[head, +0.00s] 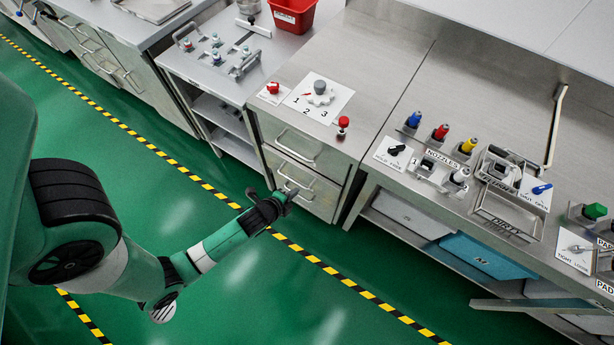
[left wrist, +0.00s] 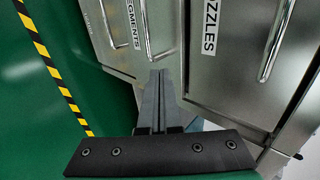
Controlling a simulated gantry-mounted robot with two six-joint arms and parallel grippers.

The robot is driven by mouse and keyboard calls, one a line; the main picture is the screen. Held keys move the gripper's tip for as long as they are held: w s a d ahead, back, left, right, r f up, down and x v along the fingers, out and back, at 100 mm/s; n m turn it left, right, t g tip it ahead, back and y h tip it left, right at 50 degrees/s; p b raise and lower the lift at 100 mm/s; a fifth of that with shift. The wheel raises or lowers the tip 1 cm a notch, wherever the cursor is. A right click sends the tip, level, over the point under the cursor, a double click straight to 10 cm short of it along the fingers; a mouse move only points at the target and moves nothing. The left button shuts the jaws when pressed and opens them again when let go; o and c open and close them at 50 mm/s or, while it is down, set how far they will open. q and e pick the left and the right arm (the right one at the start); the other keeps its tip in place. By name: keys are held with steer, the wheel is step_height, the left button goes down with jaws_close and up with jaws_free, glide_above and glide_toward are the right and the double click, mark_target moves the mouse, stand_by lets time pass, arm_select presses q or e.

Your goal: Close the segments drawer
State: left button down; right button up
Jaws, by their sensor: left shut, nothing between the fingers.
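My left gripper (head: 290,194) is shut and empty, in front of this drawer in the head view. In the left wrist view the fingertips of my left gripper (left wrist: 158,74) reach toward the lower end of the drawer front; contact cannot be told. My right gripper is not in view.
The nozzles drawer (left wrist: 225,70) lies above the segments drawer. The steel worktop (head: 372,70) carries a dial plate (head: 320,98) and red knobs. An open-shelf bench (head: 215,110) stands left, a long nozzle bench (head: 400,240) right. Green floor with a striped line (head: 160,155) is clear.

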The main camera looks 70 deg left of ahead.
mark_target(312, 175)
arm_select(q)
steer(key=w+a+f+b, duration=0.1)
steer(key=w, duration=0.1)
steer(key=w+a+f+b, duration=0.1)
steer(key=w+a, duration=0.1)
steer(key=w+a+f+b, duration=0.1)
steer(key=w, duration=0.1)
steer(key=shift+w+a+f, duration=0.2)
steer(key=shift+a+f, duration=0.2)
steer(key=shift+w+a, duration=0.1)
steer(key=shift+w+a+b, duration=0.35)
steer(key=shift+w+a, duration=0.35)
steer(key=shift+w, duration=0.25)
steer(key=shift+s+d+f, duration=0.1)
steer(key=shift+s, duration=0.1)
